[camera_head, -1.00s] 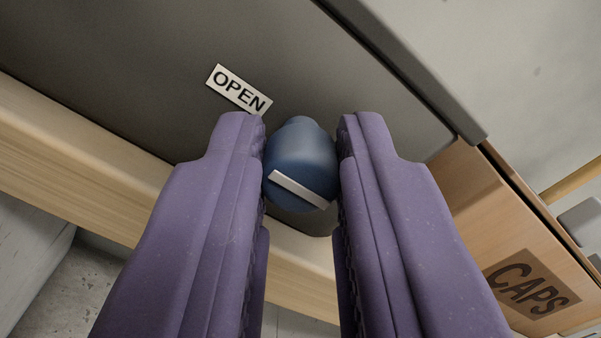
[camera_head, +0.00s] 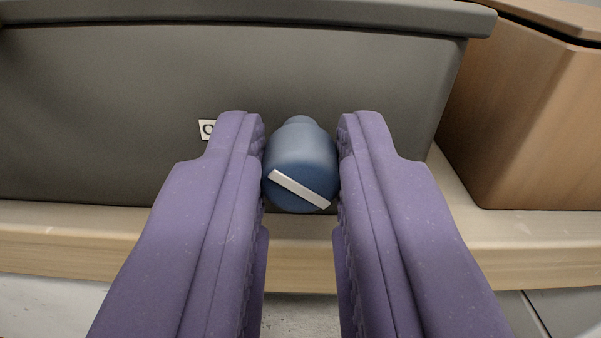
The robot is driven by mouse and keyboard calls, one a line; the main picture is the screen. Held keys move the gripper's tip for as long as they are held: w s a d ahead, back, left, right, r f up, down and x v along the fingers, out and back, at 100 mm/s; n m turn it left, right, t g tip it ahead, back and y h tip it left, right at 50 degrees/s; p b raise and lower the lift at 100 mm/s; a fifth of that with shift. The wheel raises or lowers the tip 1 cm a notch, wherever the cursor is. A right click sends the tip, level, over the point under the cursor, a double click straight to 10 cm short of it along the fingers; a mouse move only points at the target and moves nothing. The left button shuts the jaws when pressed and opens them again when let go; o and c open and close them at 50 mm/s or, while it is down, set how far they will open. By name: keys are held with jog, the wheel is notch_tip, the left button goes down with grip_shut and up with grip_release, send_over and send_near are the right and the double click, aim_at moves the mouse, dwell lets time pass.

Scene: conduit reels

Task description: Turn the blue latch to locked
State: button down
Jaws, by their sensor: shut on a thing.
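The blue latch (camera_head: 301,157) is a rounded knob with a pale bar across its face, set on the front of a grey box. The bar slants down to the right. My gripper (camera_head: 301,140) has purple fingers on the left and right of the knob and is shut on it. A small white label (camera_head: 206,129) lies left of the knob; the left finger hides all but its first letter. No other label shows on the grey front.
The grey box (camera_head: 110,105) stands on a pale wooden shelf (camera_head: 90,235) with a lip. A wooden box (camera_head: 540,120) stands close on the right. The shelf edge runs below the knob.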

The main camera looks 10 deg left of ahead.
jog(key=m, duration=0.5)
jog(key=shift+f+m, duration=0.1)
jog(key=shift+m, duration=0.3)
jog(key=m, duration=0.4)
jog(key=shift+m, duration=0.4)
jog(key=c, duration=1)
grip_release()
jog(key=p+v, duration=0.3)
jog(key=v, duration=0.5)
